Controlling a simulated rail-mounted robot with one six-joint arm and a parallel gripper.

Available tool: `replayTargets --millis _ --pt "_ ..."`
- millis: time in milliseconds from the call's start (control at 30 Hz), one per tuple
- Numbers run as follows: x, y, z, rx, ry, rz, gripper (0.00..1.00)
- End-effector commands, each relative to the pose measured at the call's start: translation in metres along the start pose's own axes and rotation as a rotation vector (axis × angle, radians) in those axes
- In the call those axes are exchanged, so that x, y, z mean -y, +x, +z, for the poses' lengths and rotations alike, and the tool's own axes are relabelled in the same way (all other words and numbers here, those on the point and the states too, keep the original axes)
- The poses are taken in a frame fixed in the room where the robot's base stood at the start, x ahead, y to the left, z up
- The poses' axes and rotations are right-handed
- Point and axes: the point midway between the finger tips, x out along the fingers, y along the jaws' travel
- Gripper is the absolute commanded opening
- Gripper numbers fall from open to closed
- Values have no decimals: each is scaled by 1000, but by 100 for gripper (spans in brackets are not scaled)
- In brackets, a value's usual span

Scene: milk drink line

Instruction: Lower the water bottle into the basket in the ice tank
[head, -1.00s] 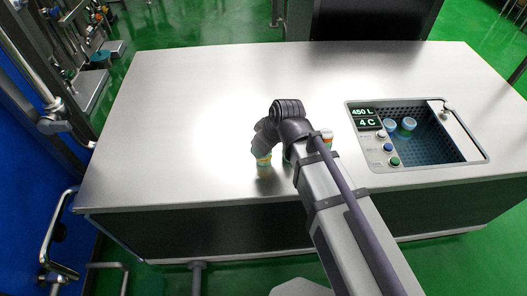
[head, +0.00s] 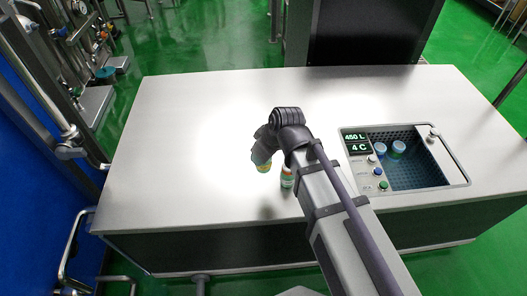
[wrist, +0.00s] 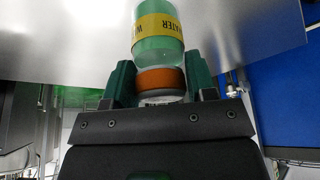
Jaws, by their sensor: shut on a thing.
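My gripper (wrist: 160,88) is shut on the water bottle (wrist: 157,38), with a green finger on each side of its orange cap. The bottle is greenish and has a yellow band lettered WATER. The ice tank (head: 463,186) is set in the counter at the right, apart from my gripper. Its dark mesh basket (head: 420,155) holds two bottles (head: 397,149) at the left side.
A panel (head: 356,142) reading 450 L and 4 C, with several buttons, borders the tank. The counter's left and back are clear.

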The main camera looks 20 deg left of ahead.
Motion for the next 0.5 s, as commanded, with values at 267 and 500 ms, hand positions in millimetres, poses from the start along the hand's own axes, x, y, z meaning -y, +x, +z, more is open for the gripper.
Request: replayTargets --millis 267,500 --pt "-29 -14 25 1 5 2 25" --pt "-74 -36 63 0 6 2 25"
